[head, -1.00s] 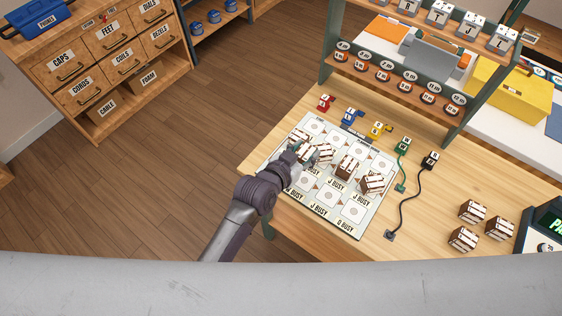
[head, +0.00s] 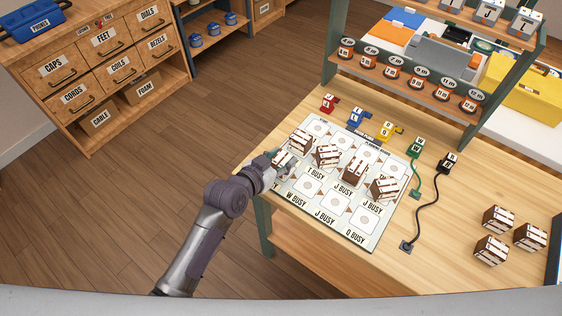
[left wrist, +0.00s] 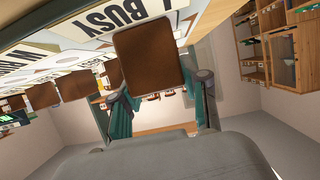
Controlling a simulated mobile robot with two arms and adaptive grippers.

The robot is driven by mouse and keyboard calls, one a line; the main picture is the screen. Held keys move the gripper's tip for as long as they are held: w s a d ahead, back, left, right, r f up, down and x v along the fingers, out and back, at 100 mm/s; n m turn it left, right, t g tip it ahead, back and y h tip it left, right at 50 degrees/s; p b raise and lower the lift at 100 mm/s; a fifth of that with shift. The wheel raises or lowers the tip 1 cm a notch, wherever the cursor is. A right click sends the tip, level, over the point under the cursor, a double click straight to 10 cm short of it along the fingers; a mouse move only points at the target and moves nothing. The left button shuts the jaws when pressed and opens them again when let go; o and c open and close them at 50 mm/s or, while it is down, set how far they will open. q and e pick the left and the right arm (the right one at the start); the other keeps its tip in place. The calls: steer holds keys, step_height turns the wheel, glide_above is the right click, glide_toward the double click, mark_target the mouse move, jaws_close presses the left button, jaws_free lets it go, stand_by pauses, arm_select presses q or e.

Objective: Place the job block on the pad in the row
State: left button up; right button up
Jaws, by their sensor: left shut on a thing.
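My left gripper (head: 272,163) is shut on a brown-and-white job block (head: 284,159) at the left edge of the planning board (head: 348,238). In the left wrist view the block's plain brown face (left wrist: 146,53) shows at the fingers (left wrist: 160,110), close to a "BUSY" label. I cannot tell whether the block touches the board. The board has rows of white pads; bare ones include a near-row pad (head: 305,187) and a far-row pad (head: 343,143). Several similar blocks, such as this one (head: 354,171), stand in the middle of the board. My right gripper is not in view.
Colored tagged pieces, including a yellow one (head: 388,131), stand behind the board. Black and green cords (head: 430,207) lie to its right. Three more blocks (head: 497,220) stand at the right of the table. A shelf rack (head: 405,81) rises behind.

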arm_select(q)
steer(key=o, duration=1.2)
steer(key=shift+f, duration=0.1)
steer(key=shift+c, duration=0.2)
steer(key=shift+r, duration=0.25)
steer(key=shift+s+a, duration=0.25)
steer(key=shift+s, duration=0.1)
steer(key=v, duration=1.1)
steer(key=shift+s+a, duration=0.1)
